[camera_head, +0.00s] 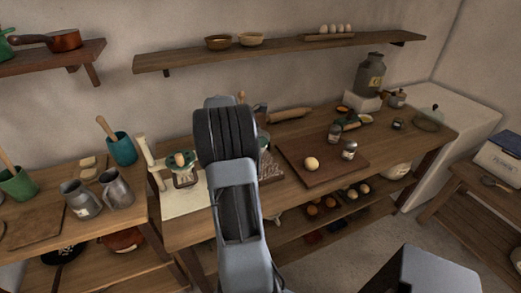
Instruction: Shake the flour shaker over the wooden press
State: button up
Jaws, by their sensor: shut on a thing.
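My arm rises through the middle of the view, and its dark rounded wrist part hides my gripper's fingers and anything between them. Two small metal shakers or jars, one darker (335,132) and one with a pale label (349,150), stand on a wooden board (330,178); I cannot tell whether either is the flour shaker. Part of that area is hidden by my arm.
A pale dough ball (311,164) sits on the board. A rolling pin (290,114) lies behind it. A grey milk can (369,75) stands at the back right. Metal jugs (116,190) and a teal cup (122,149) stand on the left table. A shelf (280,52) runs above.

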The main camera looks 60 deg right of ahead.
jog(key=g+h+b, duration=0.1)
jog(key=b, duration=0.1)
jog(key=g+h+b, duration=0.1)
jog(key=b, duration=0.2)
jog(key=shift+w+a+f+h+b, duration=0.1)
jog(key=shift+w+a+h+b, duration=0.2)
jog(key=shift+w+a+b, duration=0.05)
jog(key=shift+a+r+g+h+b, duration=0.1)
jog(key=shift+r+g+h+b, duration=0.25)
jog(key=shift+b, duration=0.25)
